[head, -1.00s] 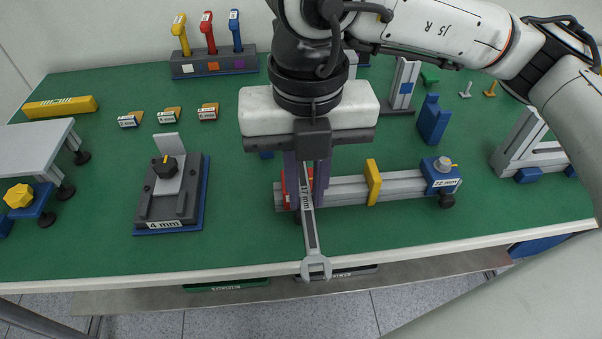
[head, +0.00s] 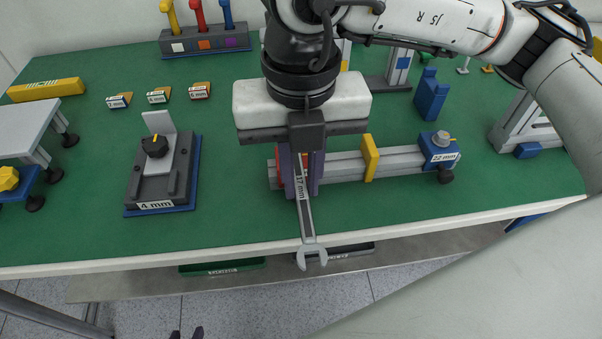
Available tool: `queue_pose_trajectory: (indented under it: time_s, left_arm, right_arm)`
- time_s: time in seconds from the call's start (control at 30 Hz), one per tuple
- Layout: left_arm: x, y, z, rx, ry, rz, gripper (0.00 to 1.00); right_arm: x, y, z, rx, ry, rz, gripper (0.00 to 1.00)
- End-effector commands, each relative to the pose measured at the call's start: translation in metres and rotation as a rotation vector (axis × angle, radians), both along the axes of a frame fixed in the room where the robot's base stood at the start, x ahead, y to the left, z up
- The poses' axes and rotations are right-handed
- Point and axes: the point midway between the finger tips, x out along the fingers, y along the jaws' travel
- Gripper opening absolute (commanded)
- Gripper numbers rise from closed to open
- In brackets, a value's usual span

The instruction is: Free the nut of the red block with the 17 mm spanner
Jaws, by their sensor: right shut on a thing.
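My right gripper (head: 303,180), with purple fingers, points down over the left end of a grey rail fixture. It is shut on the 17 mm spanner (head: 307,222), whose open-ended head (head: 311,256) points toward me and reaches past the table's front edge. The red block (head: 277,165) sits at the rail's left end, mostly hidden behind the fingers. Its nut is hidden, and I cannot tell whether the spanner touches the block.
The rail (head: 405,166) carries a yellow block (head: 370,158) and a blue 22 mm block (head: 438,150). A 4 mm fixture (head: 160,182) stands left. Small size-labelled blocks and a rack of coloured handles (head: 205,41) are further back. The green front strip of table is clear.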

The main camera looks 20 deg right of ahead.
Motion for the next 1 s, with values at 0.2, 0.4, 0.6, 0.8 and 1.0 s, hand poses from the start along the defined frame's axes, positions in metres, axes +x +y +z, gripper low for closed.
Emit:
queue_pose_trajectory:
  time_s: [0.2, 0.4, 0.6, 0.8, 1.0]
  left_arm:
    - [0.0023, -0.0002, 0.0011, -0.001, -0.005, 0.000, 0.31]
    - [0.0031, -0.0002, 0.0013, -0.002, -0.007, 0.001, 0.31]
    - [0.0030, -0.0003, -0.0031, -0.002, -0.007, 0.001, 0.31]
    - [0.0026, -0.0003, -0.0051, -0.001, -0.005, 0.002, 0.31]
    - [0.0023, -0.0002, -0.0051, -0.001, -0.004, 0.002, 0.31]
  right_arm:
    - [-0.0001, 0.0001, 0.0006, 0.000, -0.001, 0.000, 0.00]
    - [0.0000, 0.0001, 0.0005, 0.000, -0.001, 0.000, 0.00]
    - [0.0001, -0.0001, -0.0007, 0.000, -0.001, 0.000, 0.00]
    - [0.0000, -0.0002, 0.0004, -0.002, -0.002, 0.000, 0.00]
    - [0.0001, -0.0001, 0.0006, 0.000, -0.001, 0.000, 0.00]
